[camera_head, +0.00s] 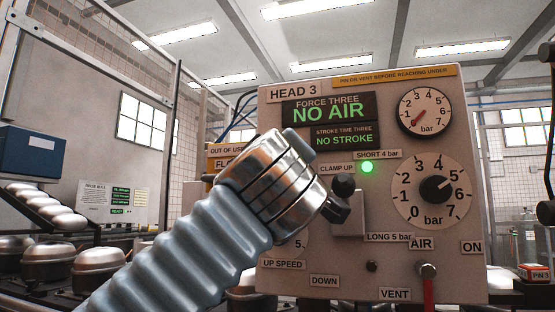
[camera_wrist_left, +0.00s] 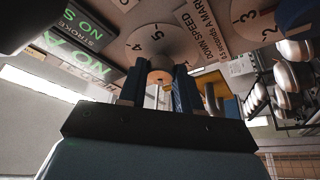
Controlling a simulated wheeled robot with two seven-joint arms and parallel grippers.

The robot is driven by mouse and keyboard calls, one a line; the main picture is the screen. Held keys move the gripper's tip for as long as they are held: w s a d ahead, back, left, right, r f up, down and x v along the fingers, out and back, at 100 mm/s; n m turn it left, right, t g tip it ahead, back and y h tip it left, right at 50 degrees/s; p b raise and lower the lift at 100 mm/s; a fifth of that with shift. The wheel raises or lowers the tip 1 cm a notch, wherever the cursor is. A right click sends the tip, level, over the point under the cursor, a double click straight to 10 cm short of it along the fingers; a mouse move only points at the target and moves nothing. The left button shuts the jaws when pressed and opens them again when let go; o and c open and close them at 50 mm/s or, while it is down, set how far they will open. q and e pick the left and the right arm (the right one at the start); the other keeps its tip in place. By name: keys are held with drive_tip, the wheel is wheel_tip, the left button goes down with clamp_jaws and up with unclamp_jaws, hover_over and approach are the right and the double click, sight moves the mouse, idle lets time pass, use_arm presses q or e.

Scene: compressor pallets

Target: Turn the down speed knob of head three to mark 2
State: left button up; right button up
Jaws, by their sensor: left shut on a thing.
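The head three panel (camera_head: 375,285) fills the right half of the head view. In the left wrist view the down speed dial (camera_wrist_left: 140,42) shows marks 4 and 5, with the "DOWN SPEED, 0.5 seconds a mark" label (camera_wrist_left: 205,45) beside it. My left gripper (camera_wrist_left: 160,88) has its blue fingers either side of the round down speed knob (camera_wrist_left: 160,70) and is shut on it. The knob's pointer is hidden, so I cannot tell its mark. In the head view my left arm covers the down speed dial and knob. My right gripper is not in view.
The up speed dial (camera_wrist_left: 255,18) lies just below the down speed label on the panel. The clamp lever (camera_head: 343,185) is close to my left wrist.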

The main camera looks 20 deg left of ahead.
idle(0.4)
use_arm(q)
drive_tip(key=o, duration=1)
drive_tip(key=shift+o, duration=0.2)
drive_tip(key=b+v, duration=0.3)
drive_tip(key=v, duration=1.1)
drive_tip(key=shift+a, duration=0.1)
